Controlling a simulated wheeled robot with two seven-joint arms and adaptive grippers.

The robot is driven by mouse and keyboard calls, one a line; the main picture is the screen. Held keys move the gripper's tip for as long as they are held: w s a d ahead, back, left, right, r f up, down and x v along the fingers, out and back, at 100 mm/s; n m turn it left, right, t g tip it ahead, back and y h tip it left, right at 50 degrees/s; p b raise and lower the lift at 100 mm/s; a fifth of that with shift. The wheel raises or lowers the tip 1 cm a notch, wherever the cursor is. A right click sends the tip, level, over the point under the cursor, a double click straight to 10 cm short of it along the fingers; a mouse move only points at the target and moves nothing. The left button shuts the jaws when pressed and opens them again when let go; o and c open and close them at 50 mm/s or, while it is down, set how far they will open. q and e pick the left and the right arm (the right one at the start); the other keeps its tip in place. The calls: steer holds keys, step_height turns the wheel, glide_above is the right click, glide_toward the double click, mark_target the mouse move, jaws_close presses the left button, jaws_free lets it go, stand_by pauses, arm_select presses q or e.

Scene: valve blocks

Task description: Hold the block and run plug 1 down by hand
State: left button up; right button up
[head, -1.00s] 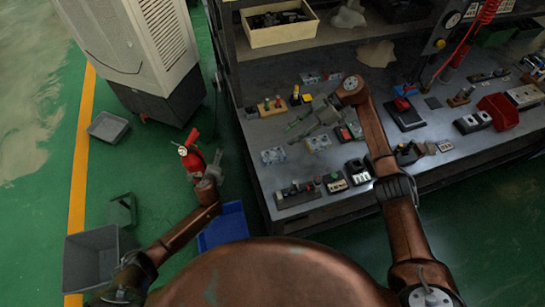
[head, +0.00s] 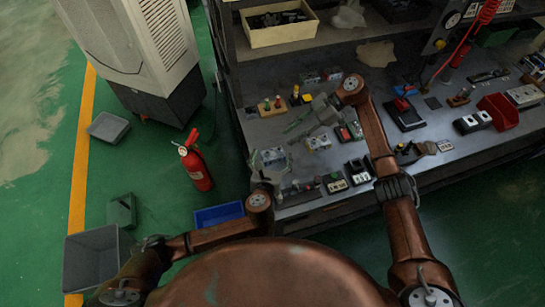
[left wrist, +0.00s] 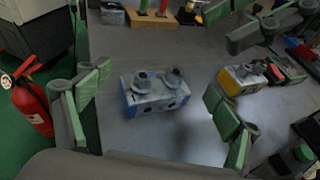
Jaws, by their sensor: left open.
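A small pale grey block with blue on its end (left wrist: 155,95) lies on the bench, with two round dark grey plugs (left wrist: 158,80) standing on top. I cannot tell which is plug 1. In the head view the block (head: 273,156) is at the bench's near left part. My left gripper (left wrist: 160,108) is open, its green pads on either side of the block and apart from it; it also shows in the head view (head: 265,168). My right gripper (head: 299,128) hangs over the bench beyond the block, its green fingers apart and empty.
A similar block with a yellow end (left wrist: 243,78) lies to the right; it also shows in the head view (head: 318,142). Farther back stand a wooden plug stand (head: 271,107) and other blocks (head: 311,78). A red extinguisher (head: 197,168) stands on the floor left of the bench.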

mark_target(274, 149)
arm_select(q)
steer(key=shift+s+d+f, duration=0.1)
steer(key=shift+f, duration=0.1)
steer(key=shift+w+f, duration=0.2)
steer(key=shift+w, duration=0.1)
steer(key=x, duration=0.6)
steer(key=shift+w+d+f, duration=0.1)
steer(key=shift+w+f, duration=0.1)
steer(key=shift+w, duration=0.15)
steer(key=shift+c, duration=0.6)
steer(key=c, duration=1.6)
